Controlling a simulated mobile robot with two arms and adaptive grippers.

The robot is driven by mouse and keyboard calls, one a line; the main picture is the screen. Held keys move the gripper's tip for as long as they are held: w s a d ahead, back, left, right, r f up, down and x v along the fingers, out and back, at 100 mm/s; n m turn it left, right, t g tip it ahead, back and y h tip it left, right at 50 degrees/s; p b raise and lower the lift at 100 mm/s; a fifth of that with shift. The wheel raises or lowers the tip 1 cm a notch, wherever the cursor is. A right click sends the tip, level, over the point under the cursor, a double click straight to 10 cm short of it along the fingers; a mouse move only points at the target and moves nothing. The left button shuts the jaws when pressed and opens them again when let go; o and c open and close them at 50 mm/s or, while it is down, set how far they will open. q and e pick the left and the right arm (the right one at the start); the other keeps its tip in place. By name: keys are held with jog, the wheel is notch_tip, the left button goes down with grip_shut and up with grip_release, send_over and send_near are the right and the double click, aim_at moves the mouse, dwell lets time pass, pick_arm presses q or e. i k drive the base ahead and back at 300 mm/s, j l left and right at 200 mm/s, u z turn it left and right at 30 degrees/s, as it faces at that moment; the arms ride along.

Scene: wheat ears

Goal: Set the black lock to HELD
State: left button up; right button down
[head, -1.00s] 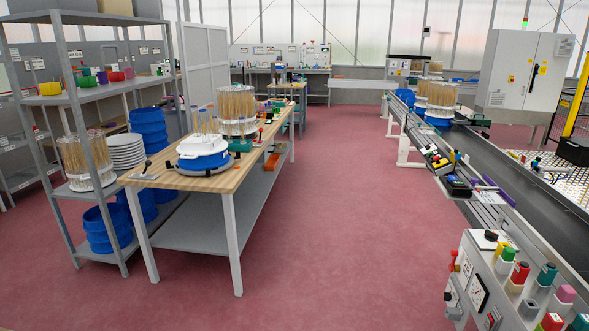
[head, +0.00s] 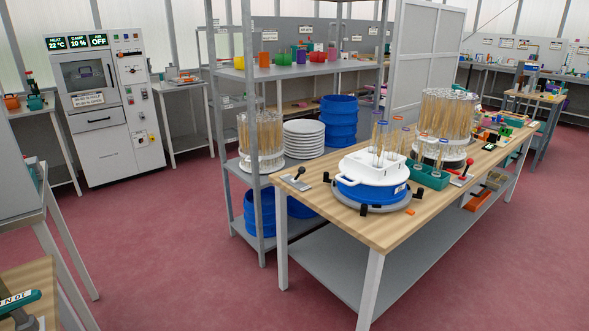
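I cannot tell for sure which part is the black lock, and no HELD marking is readable. A black-handled lever on a small grey plate (head: 298,179) sits at the left end of the wooden table (head: 388,229). Beside it, a blue and white round container (head: 362,190) stands on a grey round base (head: 381,208) with several black posts around it. A red-knobbed lever (head: 465,172) stands further right on the table. Neither of my grippers shows in the head view.
A grey shelf (head: 286,72) with coloured cups, white plates (head: 304,139) and blue tubs (head: 339,121) stands behind the table. A white cabinet (head: 108,140) with displays is at the back left. Red floor (head: 170,240) is open in front. Another wooden tabletop (head: 28,279) cuts the lower left corner.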

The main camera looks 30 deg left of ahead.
aim_at(302, 171)
jog(key=i+j+u, duration=0.25)
jog(key=i+u, duration=0.75)
jog(key=i, duration=0.05)
